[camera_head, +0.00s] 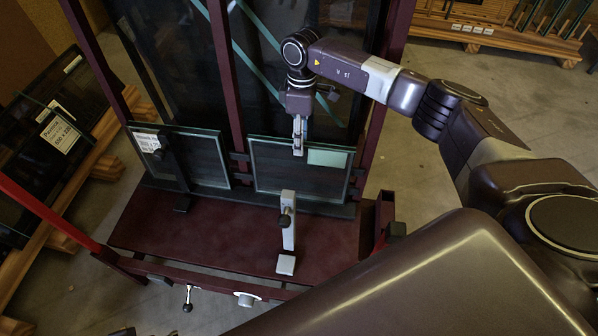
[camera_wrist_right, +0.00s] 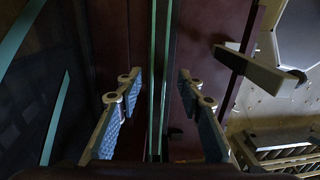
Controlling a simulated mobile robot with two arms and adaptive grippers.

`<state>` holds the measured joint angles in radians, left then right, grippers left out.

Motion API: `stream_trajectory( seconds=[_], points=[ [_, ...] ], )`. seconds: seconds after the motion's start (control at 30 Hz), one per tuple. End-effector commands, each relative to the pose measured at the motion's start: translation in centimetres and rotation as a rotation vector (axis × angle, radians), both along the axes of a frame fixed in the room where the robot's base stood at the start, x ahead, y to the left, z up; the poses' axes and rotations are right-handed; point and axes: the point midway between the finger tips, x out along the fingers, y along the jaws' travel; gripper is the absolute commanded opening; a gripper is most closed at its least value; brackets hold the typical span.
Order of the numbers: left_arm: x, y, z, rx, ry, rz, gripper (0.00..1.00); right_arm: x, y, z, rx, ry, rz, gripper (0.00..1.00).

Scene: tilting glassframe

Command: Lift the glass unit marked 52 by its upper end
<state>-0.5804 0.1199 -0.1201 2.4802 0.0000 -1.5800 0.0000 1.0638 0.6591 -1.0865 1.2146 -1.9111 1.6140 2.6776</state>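Two small glass units stand in a dark red tilting frame (camera_head: 170,236). The right glass unit (camera_head: 285,178) has a pale blank-looking patch near its upper right corner. The left glass unit (camera_head: 207,165) has a white label (camera_head: 147,142) at its upper left, too blurred to read surely; I cannot tell which unit is marked 52. My right gripper (camera_head: 298,150) is at the top edge of the right unit. In the right wrist view its fingers (camera_wrist_right: 158,105) are apart, with the glass edge between them and gaps on both sides. My left gripper is out of view.
A grey clamp post (camera_head: 288,232) stands in front of the right unit, and a dark clamp (camera_head: 170,165) at the left unit. Red uprights (camera_head: 226,80) rise behind. Racks with glass stand at left (camera_head: 75,180) and back right (camera_head: 500,38).

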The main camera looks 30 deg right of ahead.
Motion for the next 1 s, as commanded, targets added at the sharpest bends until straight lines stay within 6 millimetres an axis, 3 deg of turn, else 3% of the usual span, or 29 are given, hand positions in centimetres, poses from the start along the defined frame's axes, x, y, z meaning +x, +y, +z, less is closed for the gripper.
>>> stream_trajectory(
  seconds=[0.27, 0.53, 0.83, 1.0],
  points=[
    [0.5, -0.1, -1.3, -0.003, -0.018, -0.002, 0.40, -0.3, 0.1, -4.3, 0.001, 0.002, 0.001, 0.35],
    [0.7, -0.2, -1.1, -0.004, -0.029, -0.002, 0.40, -0.3, 0.1, -4.5, 0.001, 0.000, 0.001, 0.35],
    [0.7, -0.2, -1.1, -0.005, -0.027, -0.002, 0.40, -0.3, 0.0, -4.5, 0.001, 0.000, 0.001, 0.02],
    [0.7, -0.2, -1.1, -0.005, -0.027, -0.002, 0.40, -0.3, 0.0, -4.5, 0.001, -0.001, 0.001, 0.00]
  ],
)
